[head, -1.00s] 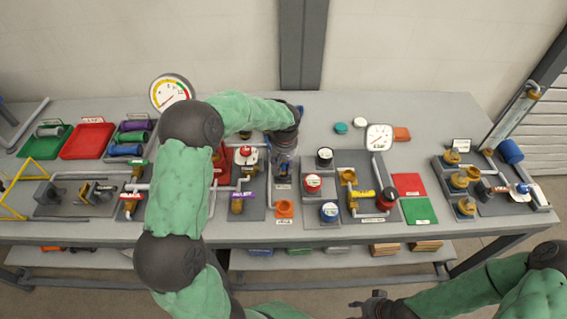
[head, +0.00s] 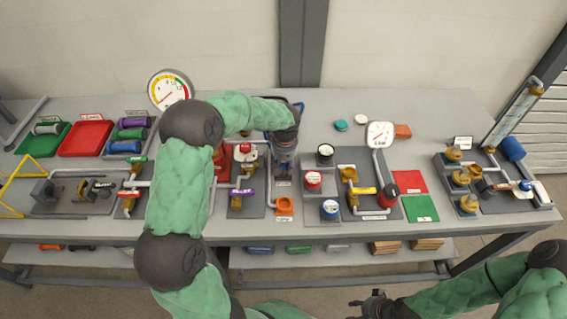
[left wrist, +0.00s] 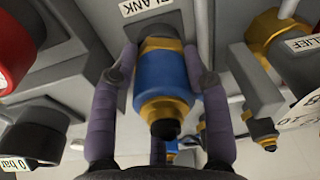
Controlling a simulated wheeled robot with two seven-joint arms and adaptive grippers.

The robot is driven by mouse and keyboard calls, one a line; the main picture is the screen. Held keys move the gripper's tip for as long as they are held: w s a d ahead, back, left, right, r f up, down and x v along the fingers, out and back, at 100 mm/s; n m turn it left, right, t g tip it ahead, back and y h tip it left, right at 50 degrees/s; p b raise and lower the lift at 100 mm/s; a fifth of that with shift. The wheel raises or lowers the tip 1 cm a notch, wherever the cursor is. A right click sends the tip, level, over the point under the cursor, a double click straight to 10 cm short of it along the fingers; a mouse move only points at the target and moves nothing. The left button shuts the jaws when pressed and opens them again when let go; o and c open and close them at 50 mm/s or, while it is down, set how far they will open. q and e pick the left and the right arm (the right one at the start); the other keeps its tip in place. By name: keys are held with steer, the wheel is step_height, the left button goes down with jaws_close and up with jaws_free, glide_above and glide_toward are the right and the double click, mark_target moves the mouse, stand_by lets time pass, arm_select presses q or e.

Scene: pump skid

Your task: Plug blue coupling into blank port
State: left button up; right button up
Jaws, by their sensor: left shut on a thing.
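The blue coupling (left wrist: 162,85) has a blue body with brass collars at both ends and a dark tip towards the camera. In the left wrist view it sits between the two purple-grey fingers of my left gripper (left wrist: 160,75), which is shut on it. Its far brass collar is at the grey block under the BLANK label (left wrist: 147,6). The blank port is hidden behind the coupling, so I cannot tell how deep it sits. In the head view my left gripper (head: 284,165) points down at the plate. My right gripper (head: 366,304) is low, off the table's front edge; its jaws are unclear.
A brass RELIEF fitting (left wrist: 270,35) stands right of the coupling in the wrist view. Red and black caps (head: 313,180) and a yellow-tagged valve (head: 351,192) stand close by. A dial gauge (head: 380,134) stands behind. Bare table (head: 440,120) lies at the back right.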

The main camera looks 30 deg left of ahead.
arm_select(q)
steer(key=shift+f, duration=0.25)
steer(key=o, duration=1.4)
steer(key=shift+c, duration=0.2)
steer(key=r, duration=0.8)
steer(key=s+d+r, duration=0.1)
steer(key=r, duration=0.3)
